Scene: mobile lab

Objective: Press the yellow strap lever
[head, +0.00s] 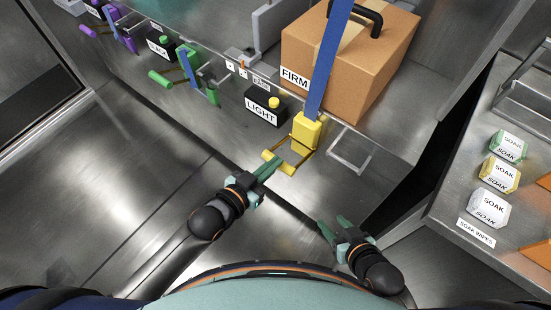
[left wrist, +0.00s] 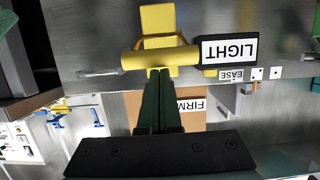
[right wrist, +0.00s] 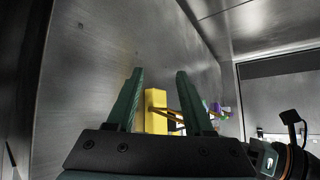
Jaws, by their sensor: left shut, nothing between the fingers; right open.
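The yellow strap lever (head: 278,163) sticks out from a yellow buckle block (head: 307,131) at the bottom of a blue strap (head: 329,65). My left gripper (head: 272,163) is shut and empty, with its tips at the lever's crossbar. In the left wrist view the fingertips (left wrist: 158,73) end at the edge of the yellow crossbar (left wrist: 160,60); I cannot tell whether they touch it. My right gripper (head: 333,225) is open and empty, lower right of the lever. In the right wrist view the yellow block (right wrist: 156,112) shows beyond its open fingers (right wrist: 159,72).
The strap runs over a cardboard box (head: 345,55) marked FIRM. A black box (head: 266,107) marked LIGHT with a yellow button stands left of the buckle. A green lever (head: 160,77) is further left. SOAK packs (head: 489,208) stand on the right counter.

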